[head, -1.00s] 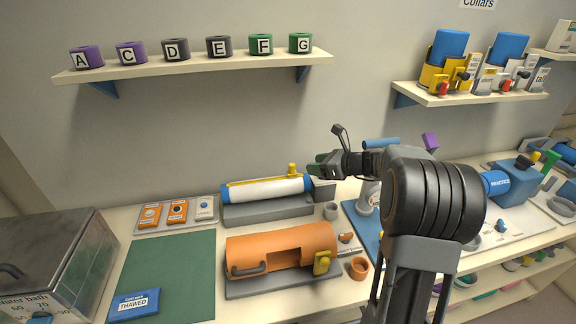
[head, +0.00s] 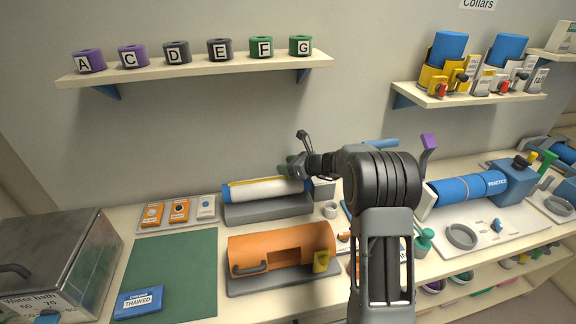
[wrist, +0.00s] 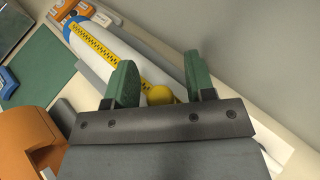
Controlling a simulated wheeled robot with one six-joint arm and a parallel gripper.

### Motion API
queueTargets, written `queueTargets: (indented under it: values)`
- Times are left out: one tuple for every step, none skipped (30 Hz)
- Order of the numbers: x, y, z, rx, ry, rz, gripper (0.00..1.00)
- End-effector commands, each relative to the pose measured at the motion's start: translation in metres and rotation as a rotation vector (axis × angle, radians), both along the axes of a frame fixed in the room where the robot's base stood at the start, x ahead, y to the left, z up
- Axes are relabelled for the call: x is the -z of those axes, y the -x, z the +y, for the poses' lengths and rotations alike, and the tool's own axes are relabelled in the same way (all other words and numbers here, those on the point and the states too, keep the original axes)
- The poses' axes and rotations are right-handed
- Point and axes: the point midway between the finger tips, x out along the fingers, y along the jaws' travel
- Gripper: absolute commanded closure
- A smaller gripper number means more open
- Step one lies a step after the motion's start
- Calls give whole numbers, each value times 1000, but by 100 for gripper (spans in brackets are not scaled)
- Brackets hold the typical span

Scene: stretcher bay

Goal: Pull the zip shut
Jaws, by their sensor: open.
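A white roll with blue ends (head: 265,192) lies on a grey base (head: 268,210) at the back of the bench. A yellow zip band (head: 245,182) runs along its top; in the wrist view the zip (wrist: 95,45) shows dark marks. A round yellow pull knob (wrist: 160,94) sits at the band's near end in the wrist view, partly hidden by my gripper. My gripper (wrist: 161,80) is open, its green fingers on either side of the knob, with gaps visible. In the head view my gripper (head: 292,168) is at the roll's right end and hides the knob.
An orange cylinder (head: 275,240) with a handle and yellow latch lies just in front. A tray (head: 180,216) of orange and white items is to the left, beside a green mat (head: 170,265).

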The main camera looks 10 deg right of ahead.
Motion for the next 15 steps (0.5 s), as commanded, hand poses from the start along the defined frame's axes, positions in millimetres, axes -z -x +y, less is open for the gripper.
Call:
queueTargets:
  values:
    - [0, 0, 0, 0, 0, 0, 50]
    - [0, 0, 0, 0, 0, 0, 50]
    - [0, 0, 0, 0, 0, 0, 50]
    - [0, 0, 0, 0, 0, 0, 50]
    - [0, 0, 0, 0, 0, 0, 52]
    - [0, 0, 0, 0, 0, 0, 56]
    - [0, 0, 0, 0, 0, 0, 59]
    - [0, 0, 0, 0, 0, 0, 62]
    - [0, 0, 0, 0, 0, 0, 66]
    - [0, 0, 0, 0, 1, 1, 69]
    - [0, 0, 0, 0, 1, 1, 71]
    - [0, 0, 0, 0, 1, 1, 75]
    - [0, 0, 0, 0, 1, 1, 78]
    - [0, 0, 0, 0, 1, 1, 81]
    - [0, 0, 0, 0, 1, 1, 85]
